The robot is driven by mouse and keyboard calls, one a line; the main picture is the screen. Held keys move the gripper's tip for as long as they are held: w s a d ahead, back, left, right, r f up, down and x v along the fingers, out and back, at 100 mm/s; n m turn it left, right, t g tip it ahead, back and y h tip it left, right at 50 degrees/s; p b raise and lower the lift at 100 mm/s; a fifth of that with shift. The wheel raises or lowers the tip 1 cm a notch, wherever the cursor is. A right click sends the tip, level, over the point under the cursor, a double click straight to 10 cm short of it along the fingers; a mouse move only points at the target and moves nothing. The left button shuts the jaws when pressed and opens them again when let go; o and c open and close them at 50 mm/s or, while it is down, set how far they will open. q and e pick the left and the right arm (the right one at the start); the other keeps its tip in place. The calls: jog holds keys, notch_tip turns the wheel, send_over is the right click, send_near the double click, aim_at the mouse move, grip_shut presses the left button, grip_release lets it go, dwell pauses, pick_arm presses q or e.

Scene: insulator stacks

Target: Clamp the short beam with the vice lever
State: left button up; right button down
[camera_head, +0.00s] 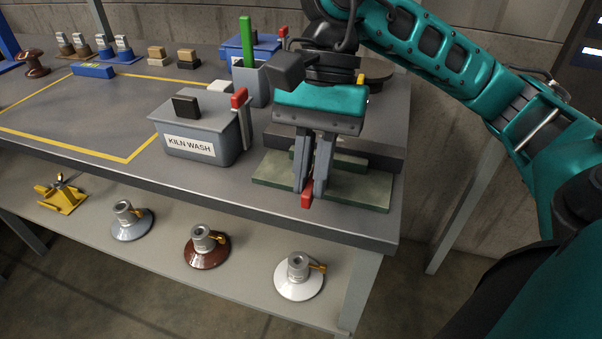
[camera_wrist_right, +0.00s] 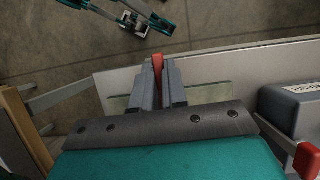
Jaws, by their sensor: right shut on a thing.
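My right gripper (camera_head: 308,188) is over the vice at the right end of the bench, pointing down. It is shut on the red vice lever (camera_head: 307,197), whose end shows below the fingertips. In the right wrist view the red lever (camera_wrist_right: 158,68) shows between the two fingers (camera_wrist_right: 158,80). The vice has a flat green base (camera_head: 372,191) with a raised green part behind the fingers. A dark grey bar (camera_head: 385,157) runs behind it; I cannot tell whether this is the short beam. The fingers and palm hide the vice's middle.
A grey kiln wash bin (camera_head: 215,125) with a red-tipped handle (camera_head: 239,98) stands close left of the vice. Behind it is a grey holder (camera_head: 250,85) with a green bar. A yellow outlined area (camera_head: 80,120) lies left. Several insulator discs stand on the lower shelf (camera_head: 250,262).

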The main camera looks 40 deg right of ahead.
pick_arm(q)
jog(key=shift+s+a+f, duration=0.1)
jog(key=shift+s+f, duration=0.1)
pick_arm(e)
jog(key=shift+s+d+n, duration=0.1)
jog(key=shift+s+n, duration=0.05)
jog(key=shift+n, duration=0.25)
pick_arm(q)
jog(key=shift+r, duration=0.1)
pick_arm(e)
jog(key=c, duration=1.2)
grip_release()
jog(key=shift+o, duration=0.2)
pick_arm(q)
jog(key=shift+s+a+r+y+p, duration=0.2)
jog(key=shift+a+r+p, duration=0.2)
jog(key=shift+r+p, duration=0.65)
jog(key=shift+s+a+r+y+p, duration=0.15)
jog(key=shift+a+r+p, duration=0.25)
jog(key=shift+p, duration=1.25)
pick_arm(e)
jog(key=v, duration=1.3)
